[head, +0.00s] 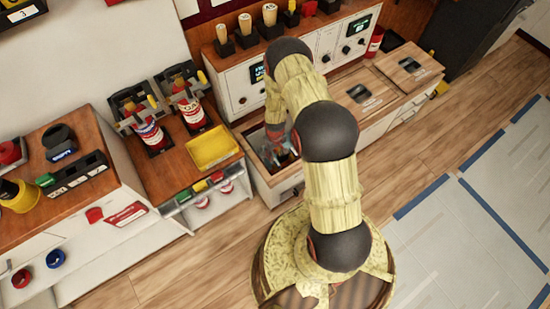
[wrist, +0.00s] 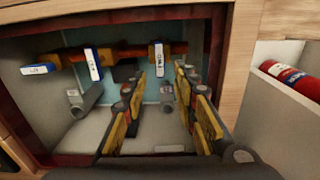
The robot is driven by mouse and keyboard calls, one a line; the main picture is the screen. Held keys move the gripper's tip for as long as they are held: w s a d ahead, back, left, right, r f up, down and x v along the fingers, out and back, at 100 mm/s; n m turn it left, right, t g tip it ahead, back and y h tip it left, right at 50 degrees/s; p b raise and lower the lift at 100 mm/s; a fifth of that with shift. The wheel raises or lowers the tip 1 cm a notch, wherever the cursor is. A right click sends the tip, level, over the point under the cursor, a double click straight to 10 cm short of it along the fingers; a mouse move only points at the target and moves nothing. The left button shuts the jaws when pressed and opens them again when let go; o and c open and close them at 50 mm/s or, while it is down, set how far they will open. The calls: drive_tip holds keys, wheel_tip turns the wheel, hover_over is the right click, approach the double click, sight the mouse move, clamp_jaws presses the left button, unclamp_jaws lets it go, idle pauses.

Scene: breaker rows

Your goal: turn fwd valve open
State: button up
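In the wrist view an open recess holds a brown-red pipe (wrist: 125,50) along its back. Two upright white-and-blue labelled levers or tags (wrist: 92,64) (wrist: 157,62) hang at it, and a third one (wrist: 38,69) lies sideways at the left. The lettering is too small to read, so I cannot tell which is the fwd valve. My gripper (wrist: 162,78) is open, its fingers spread on either side of the right upright piece in the picture. I cannot tell whether they touch it. In the head view my gripper (head: 278,148) is at the recess, mostly hidden by my arm.
Grey fittings (wrist: 84,98) (wrist: 166,97) sit lower in the recess. A wooden frame (wrist: 226,70) bounds its right side. A red cylinder (wrist: 292,78) lies to the right. The head view shows a yellow tray (head: 211,147) left of the recess and open floor (head: 450,150) at right.

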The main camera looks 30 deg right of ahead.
wheel_tip(320, 180, up, 8)
idle(0.4)
idle(0.4)
drive_tip(key=s+a+m+g, duration=0.1)
drive_tip(key=s+a+g, duration=0.1)
drive_tip(key=s, duration=0.5)
drive_tip(key=s+a+r+t, duration=0.2)
drive_tip(key=s+a+r, duration=0.2)
drive_tip(key=r, duration=1.5)
drive_tip(key=s+a+r+t+p, duration=0.1)
drive_tip(key=s+a+r+t, duration=0.2)
drive_tip(key=r, duration=1.6)
drive_tip(key=s+a+r+t+p, duration=0.1)
drive_tip(key=s+a+r, duration=0.4)
drive_tip(key=r, duration=1.4)
drive_tip(key=shift+s+a+r+n+t, duration=0.25)
drive_tip(key=shift+s+n+t, duration=0.15)
drive_tip(key=shift+s+t, duration=0.6)
drive_tip(key=shift+s, duration=0.15)
